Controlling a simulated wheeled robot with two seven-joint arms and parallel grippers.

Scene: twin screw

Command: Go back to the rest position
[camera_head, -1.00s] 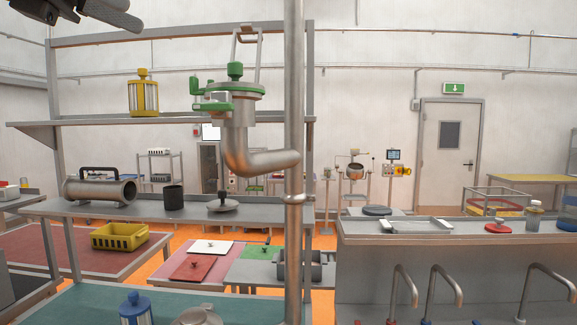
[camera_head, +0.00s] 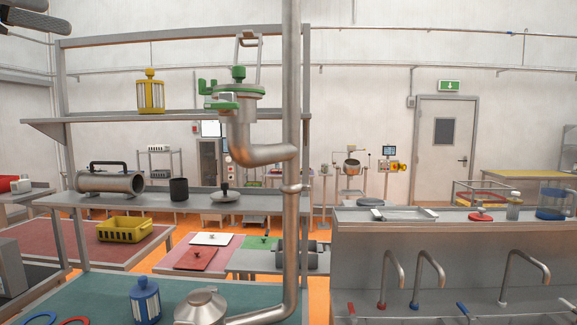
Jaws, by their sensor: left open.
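My left gripper (camera_head: 38,14) shows only in part, as dark fingers at the top left corner of the head view. It is open, and I see nothing between its fingers. It is high up, left of the shelf frame and apart from everything on the shelves. My right gripper is out of view.
A steel pipe (camera_head: 291,120) with a green-clamped elbow (camera_head: 238,92) stands mid-view. The shelf rack holds a yellow cage-like part (camera_head: 151,95) and a steel cylinder (camera_head: 110,183). A yellow basket (camera_head: 125,230) is below. A steel counter (camera_head: 440,232) stands right.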

